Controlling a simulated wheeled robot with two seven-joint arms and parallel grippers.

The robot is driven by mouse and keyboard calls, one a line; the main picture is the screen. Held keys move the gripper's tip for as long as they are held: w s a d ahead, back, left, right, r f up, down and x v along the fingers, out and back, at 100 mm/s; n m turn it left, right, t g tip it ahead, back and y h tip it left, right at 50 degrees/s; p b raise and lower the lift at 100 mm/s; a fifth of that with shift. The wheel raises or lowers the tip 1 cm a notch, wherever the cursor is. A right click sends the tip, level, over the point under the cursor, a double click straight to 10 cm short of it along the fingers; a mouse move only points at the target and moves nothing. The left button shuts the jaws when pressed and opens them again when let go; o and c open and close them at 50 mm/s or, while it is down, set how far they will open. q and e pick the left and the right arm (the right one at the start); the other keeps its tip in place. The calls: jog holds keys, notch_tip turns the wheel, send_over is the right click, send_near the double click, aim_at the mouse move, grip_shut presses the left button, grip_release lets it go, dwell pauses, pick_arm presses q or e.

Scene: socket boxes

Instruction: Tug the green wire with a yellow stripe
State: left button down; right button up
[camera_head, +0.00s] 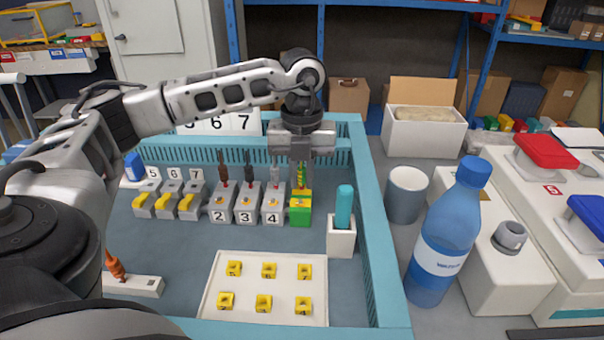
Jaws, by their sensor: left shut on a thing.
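The green wire with a yellow stripe (301,174) stands upright in the green socket box (300,211), at the right end of the row. My left gripper (301,170) points down over this box and is shut on the wire. The wire's lower end meets the yellow top of the green box. Left of it stand grey socket boxes numbered 4 (272,207), 3 (245,207) and 2 (219,206), each with its own wire or plug above. My right gripper is not in view.
A white holder (341,240) with a teal stick is close on the right. A white tray (232,299) with yellow pieces lies in front. The teal bin wall (390,270), a blue bottle (447,238) and a grey cup (405,195) are further right.

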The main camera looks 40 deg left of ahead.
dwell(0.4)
pick_arm(q)
jog(key=c, duration=0.9)
grip_release()
jog(key=shift+f, duration=0.1)
notch_tip(320, 180, up, 6)
jog(key=p, duration=0.5)
jog(key=shift+r+p, duration=0.5)
jog(key=shift+r, duration=0.25)
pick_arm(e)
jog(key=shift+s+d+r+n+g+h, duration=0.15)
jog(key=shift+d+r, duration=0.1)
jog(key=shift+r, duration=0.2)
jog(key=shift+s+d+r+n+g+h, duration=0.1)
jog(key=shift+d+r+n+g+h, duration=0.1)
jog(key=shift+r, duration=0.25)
